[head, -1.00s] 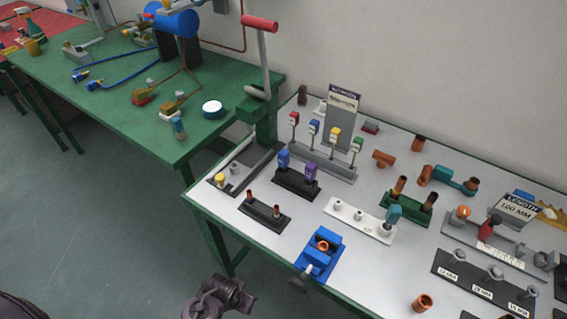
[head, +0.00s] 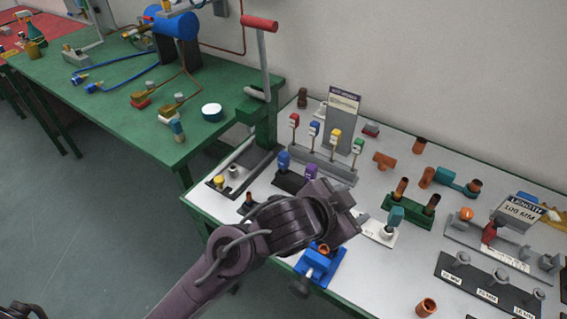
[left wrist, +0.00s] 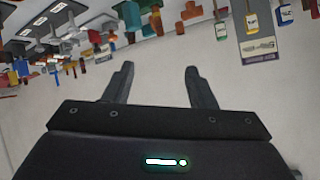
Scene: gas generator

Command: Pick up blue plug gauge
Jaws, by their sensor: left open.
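In the head view, a blue gauge (head: 284,161) stands upright beside a purple one (head: 310,172) on a black stand, partly hidden by my left arm. Behind it, a grey rack holds upright gauges with red, blue (head: 314,129), yellow and green heads. I cannot tell which blue one is the plug gauge. My left gripper (head: 343,194) is over the white table, in front and to the right of the black stand. In the left wrist view my left gripper (left wrist: 159,72) is open, with nothing between its fingers. Coloured-head gauges show upside down at its top right.
A blue vise (head: 320,266) is at the table's front edge, below my left gripper. A white stand (head: 382,232) is partly covered by the gripper. A green stand (head: 409,211) with copper-coloured pieces is to the right. A grey lever post (head: 264,75) rises at the left.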

